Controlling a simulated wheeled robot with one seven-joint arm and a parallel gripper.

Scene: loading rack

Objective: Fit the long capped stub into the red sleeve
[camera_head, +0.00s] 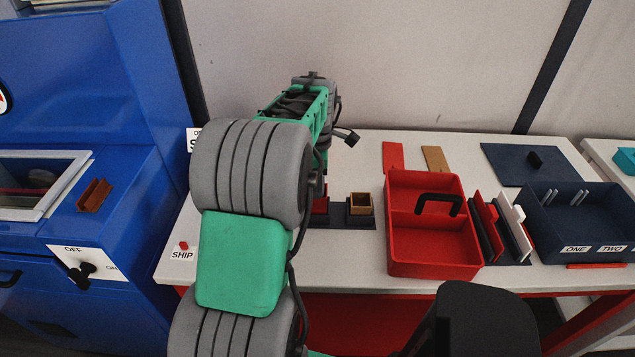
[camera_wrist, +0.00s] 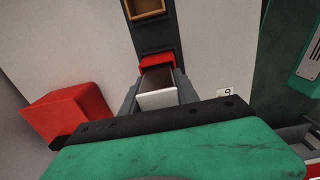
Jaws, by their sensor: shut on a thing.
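My gripper (camera_wrist: 158,88) is shut on the long capped stub in the wrist view. The stub has a white cap end (camera_wrist: 157,99) facing the camera and a dark brown body between the fingers. The red sleeve (camera_wrist: 157,63) shows just beyond the stub, lined up with it. I cannot tell whether the stub's far end is inside the sleeve or above it. In the head view my arm hides the gripper and stub; only a bit of the red sleeve (camera_head: 321,206) shows beside the arm.
A tan square sleeve (camera_head: 360,204) stands on a dark base next to the red one. A red handled tray (camera_head: 398,262) is to its right, then upright plates and a dark blue bin (camera_head: 578,222). A blue machine (camera_head: 130,200) stands left. A red block (camera_wrist: 70,112) lies left in the wrist view.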

